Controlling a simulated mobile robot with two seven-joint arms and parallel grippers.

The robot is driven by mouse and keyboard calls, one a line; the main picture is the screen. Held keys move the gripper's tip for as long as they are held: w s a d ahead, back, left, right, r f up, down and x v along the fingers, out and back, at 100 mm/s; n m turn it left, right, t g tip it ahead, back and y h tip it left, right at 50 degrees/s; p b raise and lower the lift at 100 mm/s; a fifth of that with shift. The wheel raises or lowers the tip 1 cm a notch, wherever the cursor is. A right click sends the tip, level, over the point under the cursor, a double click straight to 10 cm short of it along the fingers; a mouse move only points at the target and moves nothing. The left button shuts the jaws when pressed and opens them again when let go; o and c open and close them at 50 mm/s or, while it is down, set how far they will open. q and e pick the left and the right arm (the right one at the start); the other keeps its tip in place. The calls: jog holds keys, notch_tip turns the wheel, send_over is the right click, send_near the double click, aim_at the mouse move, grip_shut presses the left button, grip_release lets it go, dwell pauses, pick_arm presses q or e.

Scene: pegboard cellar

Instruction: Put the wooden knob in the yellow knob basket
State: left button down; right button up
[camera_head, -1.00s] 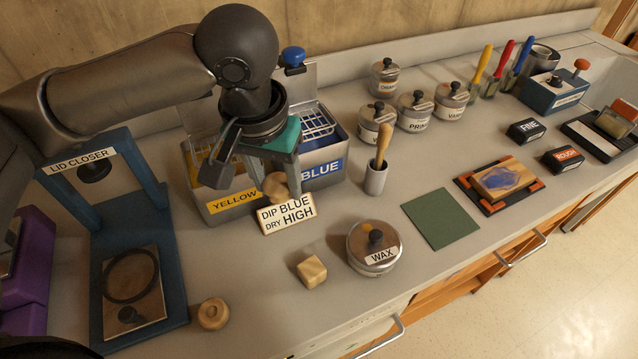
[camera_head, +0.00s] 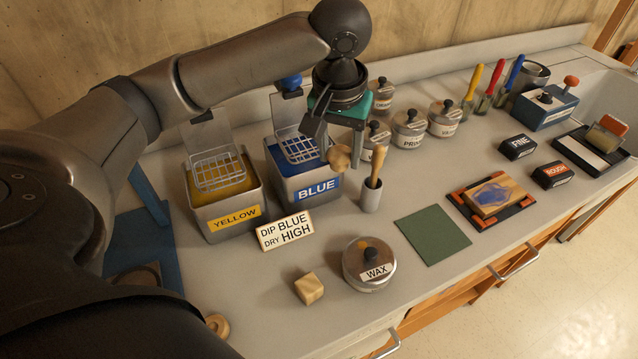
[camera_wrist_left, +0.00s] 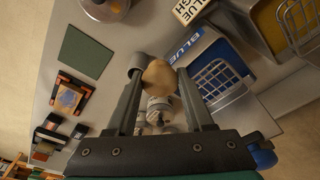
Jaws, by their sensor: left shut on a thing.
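My left gripper (camera_head: 340,150) is shut on the wooden knob (camera_head: 339,157), a round pale piece held up at the right side of the blue tank. The knob shows between the fingers in the left wrist view (camera_wrist_left: 158,76). The yellow knob basket (camera_head: 218,168) is a wire basket at the top of the metal tank labelled YELLOW (camera_head: 236,217), to the left of the gripper. A second wire basket (camera_head: 299,147) sits at the tank labelled BLUE (camera_head: 318,189). My right gripper is not in view.
A sign (camera_head: 285,231) reading "DIP BLUE DRY HIGH" stands before the tanks. A cup with a wooden-handled tool (camera_head: 371,195), wax tin (camera_head: 369,268), wooden block (camera_head: 309,287) and another round wooden piece (camera_head: 217,324) stand nearby. Lidded jars (camera_head: 409,130) are behind right.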

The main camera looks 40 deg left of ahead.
aim_at(335, 219)
pick_arm(q)
notch_tip(335, 219, down, 16)
jog(key=b, duration=0.3)
jog(key=shift+b, duration=0.35)
jog(key=c, duration=0.8)
grip_release()
jog(key=shift+f, duration=0.15)
jog(key=o, duration=0.5)
